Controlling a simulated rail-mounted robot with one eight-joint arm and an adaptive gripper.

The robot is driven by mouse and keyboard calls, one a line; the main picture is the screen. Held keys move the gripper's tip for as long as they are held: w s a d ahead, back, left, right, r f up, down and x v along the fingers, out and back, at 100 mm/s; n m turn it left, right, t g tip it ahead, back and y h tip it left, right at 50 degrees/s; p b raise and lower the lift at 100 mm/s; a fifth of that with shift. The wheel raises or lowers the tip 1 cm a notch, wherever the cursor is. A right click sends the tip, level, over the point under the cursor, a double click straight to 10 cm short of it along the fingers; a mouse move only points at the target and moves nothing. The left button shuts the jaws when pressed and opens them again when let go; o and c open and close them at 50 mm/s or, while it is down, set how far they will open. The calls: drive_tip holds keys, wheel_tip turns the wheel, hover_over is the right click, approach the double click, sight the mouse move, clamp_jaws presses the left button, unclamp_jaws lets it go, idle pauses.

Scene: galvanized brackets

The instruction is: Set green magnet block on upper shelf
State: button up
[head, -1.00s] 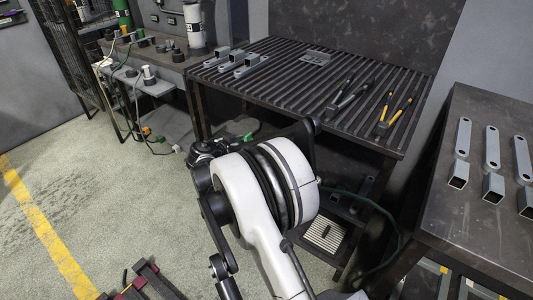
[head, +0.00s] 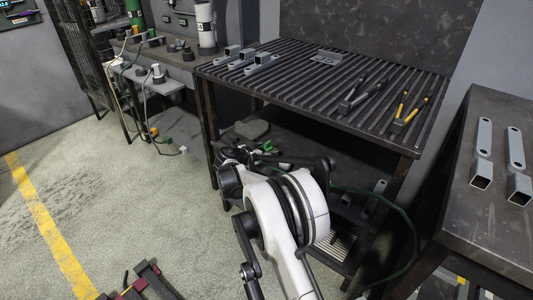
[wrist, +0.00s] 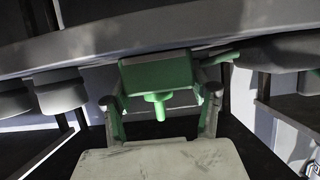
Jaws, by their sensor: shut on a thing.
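The green magnet block (wrist: 158,74) is a green box with a short round stem in the wrist view. My gripper (wrist: 162,98) is shut on it, with one finger at each side. In the head view my gripper (head: 262,150) is small and partly hidden by my arm, in front of the slatted table's left side, with a bit of green showing there. The slatted table has a ribbed top (head: 330,82) and a lower shelf (head: 335,243). I cannot tell which surface is the upper shelf.
Grey brackets (head: 242,57) and pliers (head: 405,108) lie on the ribbed top. A side bench (head: 455,210) at right holds more brackets (head: 483,150). A grey bench (head: 165,58) stands at back left. In the wrist view, a dark surface (wrist: 120,45) and grey round pieces (wrist: 62,92) are close to the block.

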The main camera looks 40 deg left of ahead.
drive_tip(key=o, duration=1.8)
drive_tip(key=p+v, duration=0.3)
drive_tip(key=v, duration=0.9)
drive_tip(key=shift+s, duration=0.1)
drive_tip(key=shift+p, duration=0.3)
